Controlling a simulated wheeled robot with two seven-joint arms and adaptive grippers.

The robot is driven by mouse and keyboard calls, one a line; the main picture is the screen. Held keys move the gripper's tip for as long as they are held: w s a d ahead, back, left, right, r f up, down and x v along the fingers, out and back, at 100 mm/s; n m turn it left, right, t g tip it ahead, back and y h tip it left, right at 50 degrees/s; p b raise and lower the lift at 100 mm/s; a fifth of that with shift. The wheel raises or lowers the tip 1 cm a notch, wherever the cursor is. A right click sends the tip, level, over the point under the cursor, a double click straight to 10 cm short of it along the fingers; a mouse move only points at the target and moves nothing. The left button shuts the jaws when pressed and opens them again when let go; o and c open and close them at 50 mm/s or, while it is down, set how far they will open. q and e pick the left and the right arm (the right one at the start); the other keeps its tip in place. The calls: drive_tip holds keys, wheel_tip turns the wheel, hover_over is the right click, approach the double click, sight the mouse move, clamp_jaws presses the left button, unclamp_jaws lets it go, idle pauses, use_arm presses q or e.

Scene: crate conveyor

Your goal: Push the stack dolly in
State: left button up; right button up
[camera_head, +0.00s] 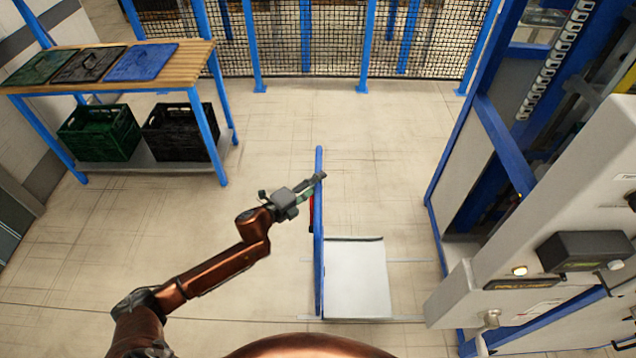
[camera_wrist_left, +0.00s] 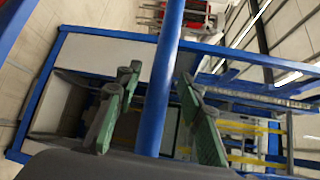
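The stack dolly stands on the floor, with a flat pale platform (camera_head: 357,280) and a blue upright handle (camera_head: 319,250) on its left side. My left gripper (camera_head: 313,186) is at the upper part of this handle. In the left wrist view, a blue bar of the handle (camera_wrist_left: 163,75) passes between the two green-padded fingers of the left gripper (camera_wrist_left: 157,112). Gaps show on both sides of the bar, so the fingers are open around it. The platform is empty. My right gripper is not in view.
A blue-framed machine (camera_head: 505,150) with a white housing (camera_head: 560,225) stands to the right of the dolly. A wooden-topped table (camera_head: 105,62) with lids and crates is at the back left. A mesh fence (camera_head: 335,45) closes the back. Floor between is clear.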

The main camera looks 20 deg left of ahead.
use_arm(q)
drive_tip(key=shift+w+d, duration=0.15)
drive_tip(key=shift+w, duration=0.2)
drive_tip(key=shift+c, duration=0.6)
drive_tip(key=shift+f, duration=0.1)
clamp_jaws()
